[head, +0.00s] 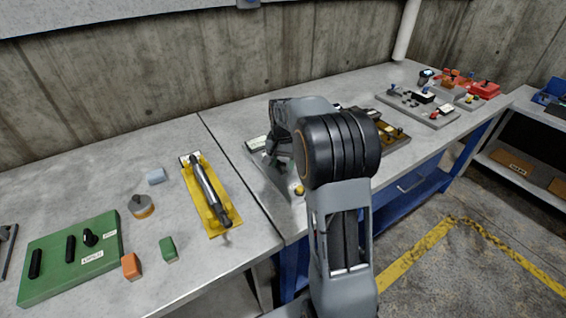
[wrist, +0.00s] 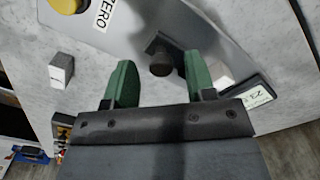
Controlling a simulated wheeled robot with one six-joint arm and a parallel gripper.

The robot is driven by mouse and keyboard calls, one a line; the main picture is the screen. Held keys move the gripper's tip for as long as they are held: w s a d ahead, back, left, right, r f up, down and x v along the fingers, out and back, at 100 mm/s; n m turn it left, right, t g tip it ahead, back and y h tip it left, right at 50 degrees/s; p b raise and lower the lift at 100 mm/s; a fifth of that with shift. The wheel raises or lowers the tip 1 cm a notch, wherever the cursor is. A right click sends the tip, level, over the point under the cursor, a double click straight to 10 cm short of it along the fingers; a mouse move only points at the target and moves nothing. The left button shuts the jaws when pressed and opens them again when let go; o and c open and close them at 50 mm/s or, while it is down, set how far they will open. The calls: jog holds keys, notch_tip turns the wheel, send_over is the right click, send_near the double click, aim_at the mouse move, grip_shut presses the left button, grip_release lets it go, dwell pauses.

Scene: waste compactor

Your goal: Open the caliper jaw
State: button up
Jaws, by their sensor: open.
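My gripper (wrist: 158,72) shows in the wrist view with its two green fingers apart. A short dark knob (wrist: 160,58) on a dark bracket lies between the fingertips in the picture; I cannot tell whether either finger touches it. The knob sits on a grey metal plate (wrist: 215,40), which looks like part of the caliper. Which part is the caliper jaw is not clear. In the head view my arm hides most of this grey fixture (head: 263,168), and the gripper is mostly hidden behind my arm.
Near the knob are a ZERO label (wrist: 104,14), a yellow button (wrist: 65,5), a white block (wrist: 61,70) and a small display (wrist: 252,94). In the head view, a yellow tray (head: 215,228) and a green board (head: 60,285) lie left; more fixtures (head: 418,110) stand right.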

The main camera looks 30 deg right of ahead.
aim_at(283, 164)
notch_tip(283, 164, up, 13)
jog(key=p, duration=0.1)
jog(key=shift+r, duration=0.15)
dwell(0.6)
